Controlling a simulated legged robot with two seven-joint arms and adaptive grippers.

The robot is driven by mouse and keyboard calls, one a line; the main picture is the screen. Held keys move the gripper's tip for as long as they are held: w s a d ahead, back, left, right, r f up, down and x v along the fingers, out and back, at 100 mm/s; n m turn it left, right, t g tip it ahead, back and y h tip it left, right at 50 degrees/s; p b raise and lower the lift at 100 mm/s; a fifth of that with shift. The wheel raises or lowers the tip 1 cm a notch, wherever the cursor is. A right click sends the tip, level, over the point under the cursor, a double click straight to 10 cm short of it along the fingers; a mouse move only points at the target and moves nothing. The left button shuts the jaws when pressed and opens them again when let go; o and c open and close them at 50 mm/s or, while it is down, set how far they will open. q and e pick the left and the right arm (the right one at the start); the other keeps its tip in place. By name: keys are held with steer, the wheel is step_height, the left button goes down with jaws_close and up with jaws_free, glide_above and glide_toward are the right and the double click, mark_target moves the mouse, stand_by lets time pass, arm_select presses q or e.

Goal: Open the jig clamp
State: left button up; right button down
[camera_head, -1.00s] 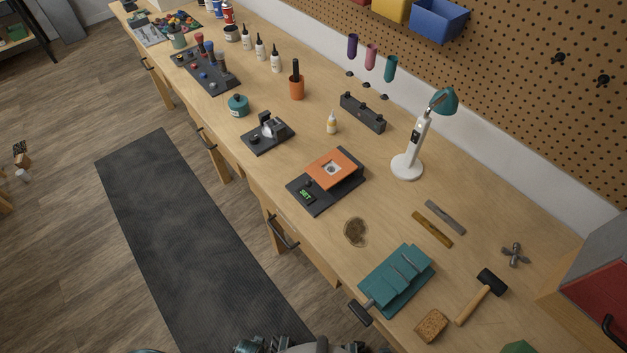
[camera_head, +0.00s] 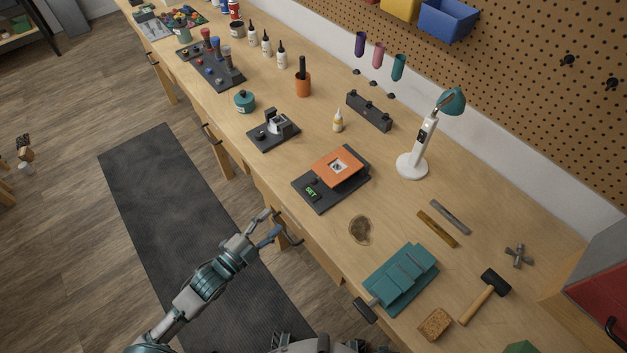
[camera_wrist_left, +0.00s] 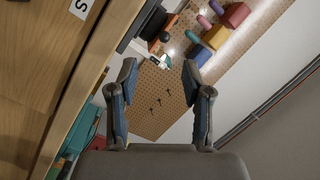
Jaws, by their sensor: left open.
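A small dark fixture with a grey block on a black base (camera_head: 273,131), which looks like the jig clamp, sits near the bench's front edge in the head view. Whether its clamp is open or shut is too small to tell. My left gripper (camera_head: 269,225) is open and empty by the bench's front edge, to the front of the SET unit and apart from the fixture. In the left wrist view its two fingers (camera_wrist_left: 159,72) are spread with nothing between them. My right gripper is not in view.
A black unit with an orange plate and SET display (camera_head: 338,167) stands right of the fixture. A teal vise (camera_head: 402,279), white lamp (camera_head: 412,165), small bottle (camera_head: 338,122), and teal pot (camera_head: 244,101) stand on the bench. Drawer handles (camera_head: 291,232) project from the front.

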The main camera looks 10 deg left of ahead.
arm_select(q)
steer(key=r, duration=0.2)
glide_toward(313, 180)
steer(key=shift+m+h, duration=0.3)
steer(key=x, duration=0.3)
steer(key=f+x, duration=0.1)
steer(key=x, duration=0.5)
steer(key=shift+w+a+f, duration=0.1)
steer(key=shift+w+f, duration=0.15)
steer(key=shift+f, duration=0.05)
steer(key=shift+w+d, duration=0.25)
steer(key=shift+w, duration=0.1)
steer(key=shift+w+d, duration=0.1)
steer(key=shift+w, duration=0.05)
jaws_close()
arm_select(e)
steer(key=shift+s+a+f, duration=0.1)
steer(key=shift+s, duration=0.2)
